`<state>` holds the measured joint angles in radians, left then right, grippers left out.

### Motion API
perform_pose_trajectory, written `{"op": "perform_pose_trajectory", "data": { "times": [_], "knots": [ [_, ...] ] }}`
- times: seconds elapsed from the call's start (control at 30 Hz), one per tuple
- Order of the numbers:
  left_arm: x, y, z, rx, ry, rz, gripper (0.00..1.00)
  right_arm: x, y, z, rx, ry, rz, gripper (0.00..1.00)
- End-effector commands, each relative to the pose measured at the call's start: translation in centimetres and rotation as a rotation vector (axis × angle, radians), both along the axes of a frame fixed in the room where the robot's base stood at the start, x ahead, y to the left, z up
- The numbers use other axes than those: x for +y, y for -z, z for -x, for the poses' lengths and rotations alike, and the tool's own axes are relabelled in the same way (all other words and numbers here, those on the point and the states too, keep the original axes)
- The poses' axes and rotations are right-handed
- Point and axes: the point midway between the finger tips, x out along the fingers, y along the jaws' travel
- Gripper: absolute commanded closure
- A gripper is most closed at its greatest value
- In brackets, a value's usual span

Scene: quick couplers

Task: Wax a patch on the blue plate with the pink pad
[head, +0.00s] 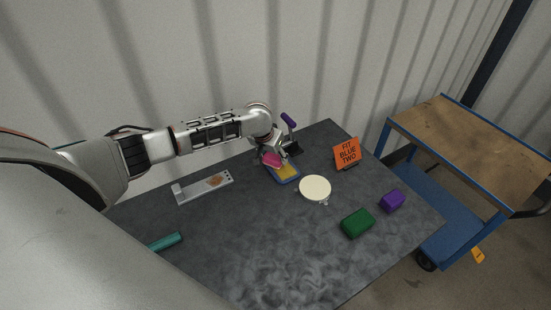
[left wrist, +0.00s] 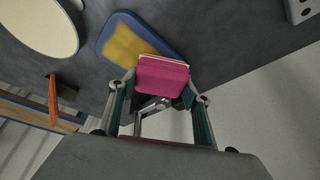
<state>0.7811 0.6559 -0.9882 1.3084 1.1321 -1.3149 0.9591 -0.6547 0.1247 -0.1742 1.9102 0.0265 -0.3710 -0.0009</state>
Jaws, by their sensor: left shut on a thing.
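My left gripper (head: 268,150) is shut on the pink pad (head: 271,159); the pad also shows between the fingers in the left wrist view (left wrist: 163,77). The blue piece also shows in the left wrist view (left wrist: 107,31), partly behind the pad. I cannot tell whether the pad touches it. My right gripper is in neither view.
A silver plate (head: 190,192) with a brown patch lies left. A round cream disc (head: 315,187), an orange sign (head: 347,153) reading "FIT BLUE TWO", a green block (head: 357,223), a purple block (head: 392,201) and a teal bar (head: 165,242) stand around. The front middle is clear.

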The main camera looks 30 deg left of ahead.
Motion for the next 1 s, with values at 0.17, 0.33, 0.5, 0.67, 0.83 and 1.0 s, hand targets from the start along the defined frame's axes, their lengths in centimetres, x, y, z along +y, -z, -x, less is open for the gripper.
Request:
{"op": "perform_pose_trajectory", "data": {
  "times": [0.17,0.33,0.5,0.67,0.83,1.0],
  "knots": [
    [0.0,-0.1,0.0,0.000,0.000,0.001,0.75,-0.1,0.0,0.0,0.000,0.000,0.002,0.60],
    [0.0,-1.1,-0.1,-0.002,0.000,0.002,0.75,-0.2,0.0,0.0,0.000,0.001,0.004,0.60],
    [0.0,-2.6,-0.1,-0.002,0.000,0.001,0.75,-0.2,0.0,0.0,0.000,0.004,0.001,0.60],
    [0.0,-4.0,-0.1,-0.001,0.000,0.001,0.75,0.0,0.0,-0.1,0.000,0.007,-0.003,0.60],
    [0.0,-5.5,-0.1,-0.002,0.000,0.002,0.75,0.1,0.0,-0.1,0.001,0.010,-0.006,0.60],
    [0.0,-6.1,0.0,-0.001,0.000,0.000,0.75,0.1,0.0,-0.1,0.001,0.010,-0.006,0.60]
  ]
}}
